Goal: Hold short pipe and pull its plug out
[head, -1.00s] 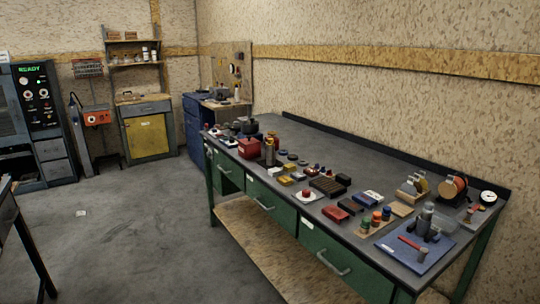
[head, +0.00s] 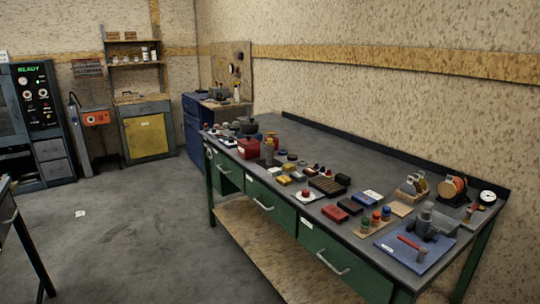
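Neither of my grippers is in view. A blue mat (head: 440,252) lies at the near right end of the workbench. On it stands a dark grey upright cylindrical piece (head: 426,218) with smaller parts around its foot. A small grey cylinder (head: 422,256) stands near a red-handled tool (head: 409,243) on the same mat. Either grey piece may be the short pipe; they are too small to tell, and I cannot make out a plug.
The long workbench (head: 330,150) has green drawers and a clear back strip. Red, green and orange-topped jars (head: 375,220), a red box (head: 248,148) and a spool (head: 453,188) stand on it. The floor (head: 140,240) to the left is open. A yellow-doored cabinet (head: 146,137) stands behind.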

